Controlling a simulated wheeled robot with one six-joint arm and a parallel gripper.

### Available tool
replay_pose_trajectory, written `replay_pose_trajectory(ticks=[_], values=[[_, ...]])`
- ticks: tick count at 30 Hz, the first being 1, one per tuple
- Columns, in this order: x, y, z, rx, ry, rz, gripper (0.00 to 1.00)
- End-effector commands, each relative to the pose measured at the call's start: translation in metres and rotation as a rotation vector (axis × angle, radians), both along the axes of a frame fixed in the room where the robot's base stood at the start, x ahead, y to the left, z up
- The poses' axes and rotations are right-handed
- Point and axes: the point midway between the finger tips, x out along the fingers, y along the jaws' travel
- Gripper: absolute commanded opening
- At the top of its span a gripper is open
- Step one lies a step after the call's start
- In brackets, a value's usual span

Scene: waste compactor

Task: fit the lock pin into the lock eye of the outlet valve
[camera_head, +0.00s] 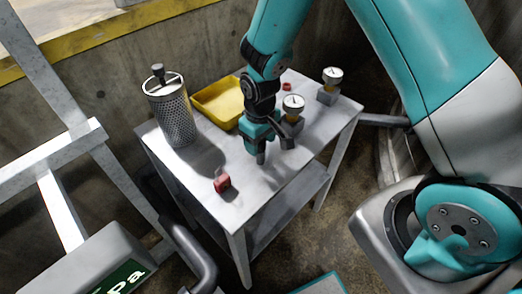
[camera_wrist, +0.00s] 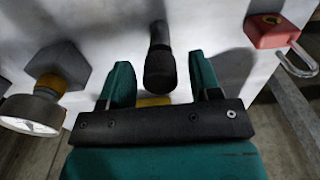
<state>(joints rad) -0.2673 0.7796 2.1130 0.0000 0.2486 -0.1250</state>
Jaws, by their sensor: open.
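My gripper (camera_head: 259,143) is low over the grey table in the head view, its fingers pointing down. In the wrist view my gripper (camera_wrist: 159,62) has its two teal fingers apart. A dark, rod-like piece with a thicker black end (camera_wrist: 160,70) shows between them, with a gap on both sides; it looks like the lock pin, but I cannot be sure. A red padlock with a metal shackle (camera_wrist: 272,32) lies to the right in the wrist view; it looks like the red block (camera_head: 221,183) near the table's front edge. I cannot make out the outlet valve or its lock eye.
On the grey table (camera_head: 190,172) stand a perforated metal canister (camera_head: 174,115), a yellow tray (camera_head: 208,103) and two gauges, one near my gripper (camera_head: 293,104) and one farther right (camera_head: 332,76). A small red piece (camera_head: 287,86) lies behind. Metal framing (camera_head: 75,142) is at left.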

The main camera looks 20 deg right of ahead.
Motion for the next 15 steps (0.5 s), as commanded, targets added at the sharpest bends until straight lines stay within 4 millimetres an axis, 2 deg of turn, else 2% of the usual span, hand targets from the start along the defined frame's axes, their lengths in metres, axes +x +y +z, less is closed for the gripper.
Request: replay_pose_trajectory(ticks=[7, 12, 13, 15], values=[[0.0000, 0.0002, 0.0000, 0.000, 0.000, 0.000, 0.55], [-0.0001, 0.0003, 0.0000, 0.000, 0.000, 0.000, 0.16], [-0.0001, 0.0003, 0.0000, 0.000, 0.000, 0.000, 0.11], [0.0000, 0.0003, 0.0002, 0.000, 0.000, 0.000, 0.10]])
